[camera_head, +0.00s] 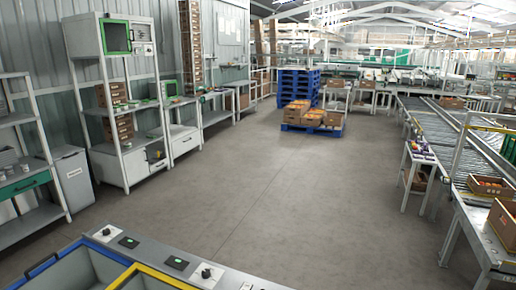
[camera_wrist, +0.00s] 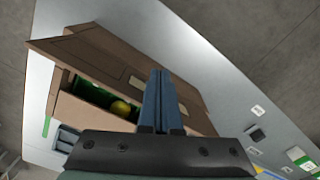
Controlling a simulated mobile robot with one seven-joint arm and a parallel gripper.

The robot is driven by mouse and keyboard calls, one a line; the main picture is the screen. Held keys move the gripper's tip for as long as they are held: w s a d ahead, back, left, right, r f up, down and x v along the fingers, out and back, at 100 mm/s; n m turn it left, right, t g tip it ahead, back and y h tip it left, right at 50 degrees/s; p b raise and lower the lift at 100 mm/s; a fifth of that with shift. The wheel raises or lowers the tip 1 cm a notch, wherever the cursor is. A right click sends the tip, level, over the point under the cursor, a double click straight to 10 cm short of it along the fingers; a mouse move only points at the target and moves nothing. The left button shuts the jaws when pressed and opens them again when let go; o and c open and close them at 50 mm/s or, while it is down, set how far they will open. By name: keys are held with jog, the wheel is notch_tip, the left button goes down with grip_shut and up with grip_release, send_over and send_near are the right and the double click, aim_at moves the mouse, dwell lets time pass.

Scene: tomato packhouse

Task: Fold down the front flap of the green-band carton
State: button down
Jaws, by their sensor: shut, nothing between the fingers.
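In the wrist view an open brown carton (camera_wrist: 85,112) stands on a pale grey surface. A green lining or edge (camera_wrist: 92,90) and a yellowish round fruit (camera_wrist: 121,108) show inside it. A wide brown flap (camera_wrist: 98,58) stands out along its upper side in the picture. The fingers and the dark gripper body hide part of the carton.
Beside the carton the pale surface (camera_wrist: 225,75) is bare, with small dark and green fittings at lower right. In the head view a pallet with cartons (camera_head: 305,115) stands on the open floor, shelves line the left, and a roller conveyor (camera_head: 455,130) runs at right.

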jog(key=shift+w+d+r+p, duration=0.15)
jog(key=shift+w+d, duration=0.1)
jog(key=shift+w, duration=0.3)
jog(key=shift+w+d+r+p, duration=0.1)
jog(key=shift+w+d+p, duration=0.1)
jog(key=shift+w, duration=0.35)
jog(key=w+d+f+b, duration=0.2)
jog(key=w+f+b, duration=0.1)
jog(key=w, duration=0.2)
jog(key=shift+w+f, duration=0.15)
jog(key=shift+f, duration=0.1)
dwell(0.4)
notch_tip(320, 180, up, 8)
jog(key=p, duration=0.7)
jog(key=shift+p, duration=0.35)
